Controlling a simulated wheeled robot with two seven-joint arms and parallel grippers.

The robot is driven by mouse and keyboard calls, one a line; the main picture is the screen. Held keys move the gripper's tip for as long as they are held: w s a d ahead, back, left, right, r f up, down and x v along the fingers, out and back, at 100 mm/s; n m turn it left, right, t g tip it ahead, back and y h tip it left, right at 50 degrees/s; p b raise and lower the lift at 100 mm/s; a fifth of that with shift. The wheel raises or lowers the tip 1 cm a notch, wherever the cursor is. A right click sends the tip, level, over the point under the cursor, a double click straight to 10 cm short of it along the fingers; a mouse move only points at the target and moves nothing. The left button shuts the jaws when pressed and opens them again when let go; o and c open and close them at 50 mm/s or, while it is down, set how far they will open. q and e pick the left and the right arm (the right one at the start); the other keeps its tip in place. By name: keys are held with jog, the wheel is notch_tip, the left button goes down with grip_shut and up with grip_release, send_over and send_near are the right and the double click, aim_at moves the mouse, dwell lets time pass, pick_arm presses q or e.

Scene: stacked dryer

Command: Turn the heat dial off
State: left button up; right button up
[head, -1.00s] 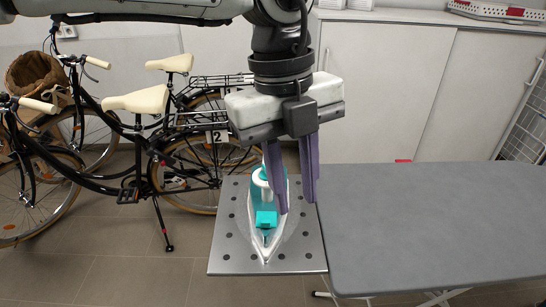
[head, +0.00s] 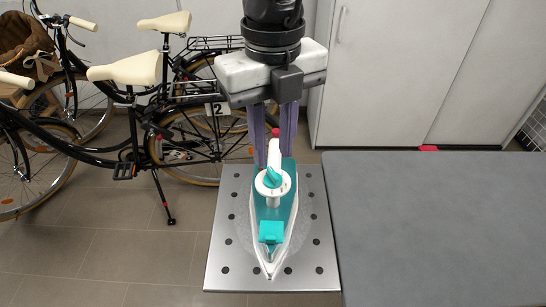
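A teal and white iron (head: 289,183) rests on a perforated metal plate (head: 225,265) with its pointed tip toward the bottom of the head view. Its heat dial (head: 271,180) is a white disc with a teal pointer, set slanting, on top of the iron. A white part with a red button (head: 275,131) rises behind the dial. My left gripper (head: 274,162) points down at the far end of the iron. Its two purple fingers are apart, on either side of the white part, with no visible grip on the dial. The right gripper is not in view.
A grey ironing board (head: 430,225) adjoins the plate on the right. White cabinets (head: 400,70) stand behind it, with a small red object (head: 428,148) by its far edge. Parked bicycles (head: 140,72) fill the left. Tiled floor (head: 100,245) is clear at lower left.

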aim_at(273, 172)
pick_arm(q)
notch_tip(273, 172, down, 5)
jog(key=shift+w+r, duration=0.1)
grip_shut()
